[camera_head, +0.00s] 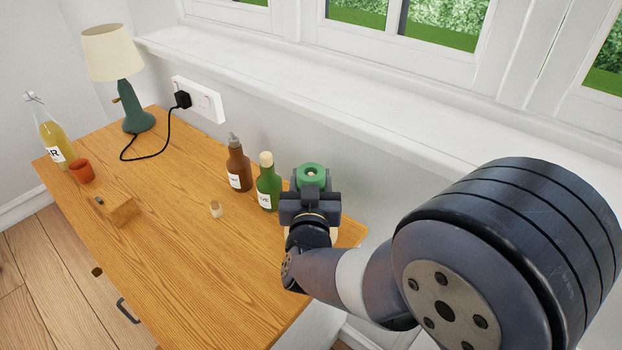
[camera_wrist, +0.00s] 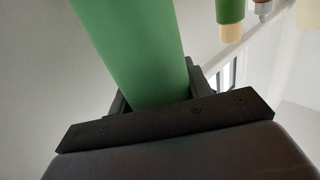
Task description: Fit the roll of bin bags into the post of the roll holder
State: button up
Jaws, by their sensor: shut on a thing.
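The green roll of bin bags (camera_head: 313,175) stands roughly upright at the right end of the wooden table, its open top facing up. A small tan spot shows in its core; I cannot tell if this is the post's tip. My gripper (camera_head: 311,194) is shut on the roll and hides its lower part. In the wrist view the roll (camera_wrist: 130,45) sits between my gripper's fingers (camera_wrist: 158,99). A pale edge (camera_head: 334,233) shows beside my gripper, perhaps the roll holder's base. The post is not clearly visible.
A green bottle (camera_head: 267,182) and a brown bottle (camera_head: 237,165) stand close left of the roll. The window sill (camera_head: 330,95) runs behind.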

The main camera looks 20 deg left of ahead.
jog(key=shift+f+b, duration=1.1)
jog(key=shift+f, duration=0.1)
jog(key=o, duration=1.1)
jog(key=shift+o, duration=0.2)
jog(key=v, duration=1)
jog(key=shift+s+d+p, duration=0.15)
jog(key=shift+s+p, duration=0.25)
jog(key=x, duration=0.7)
jog(key=r+x, duration=0.1)
jog(key=x, duration=0.3)
jog(key=shift+r, duration=0.1)
